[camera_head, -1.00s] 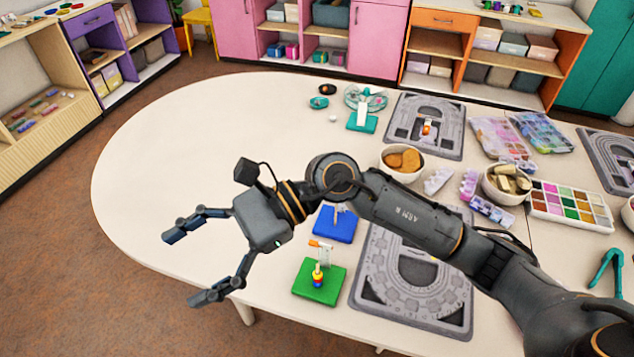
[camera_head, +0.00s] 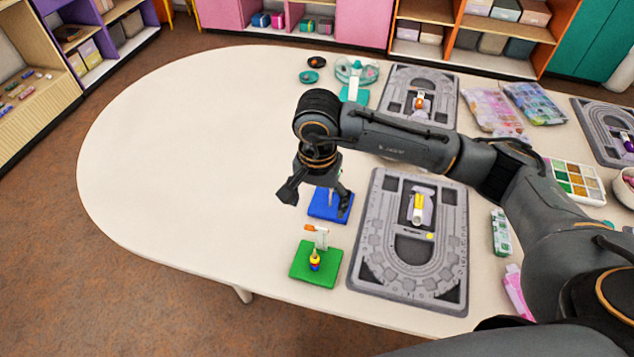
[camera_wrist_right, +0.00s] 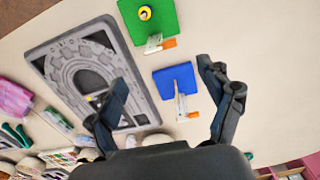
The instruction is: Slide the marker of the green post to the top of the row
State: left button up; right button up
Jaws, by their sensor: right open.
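The green post has a flat green base (camera_head: 302,268) with a short stack of red, yellow and blue beads (camera_head: 315,262) on it. A white upright piece stands behind the stack, with an orange marker (camera_head: 311,228) sticking out to the left near its top. In the right wrist view the green base (camera_wrist_right: 162,22) is at the top, with the orange marker (camera_wrist_right: 169,43) below the bead stack. My right gripper (camera_head: 318,198) is open, pointing down above the blue base (camera_head: 322,213), behind the green post. Its fingers hold nothing. My left gripper is out of view.
The blue base carries its own white upright and orange marker (camera_wrist_right: 193,114). A grey bead board (camera_head: 366,268) lies right of both bases, with another board (camera_head: 389,88) farther back. A teal stand (camera_head: 351,96) is at the back. The table's left side (camera_head: 180,170) is clear.

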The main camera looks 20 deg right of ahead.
aim_at(317, 228)
notch_tip(317, 228, down, 7)
jog(key=shift+f+p, duration=0.2)
jog(key=shift+p, duration=0.4)
jog(key=shift+c, duration=0.2)
jog(key=c, duration=1.2)
jog(key=shift+o, duration=0.2)
jog(key=shift+f, duration=0.2)
jog(key=shift+f+b, duration=1.1)
jog(key=shift+b, duration=0.25)
jog(key=shift+f, duration=0.1)
jog(key=o, duration=1.2)
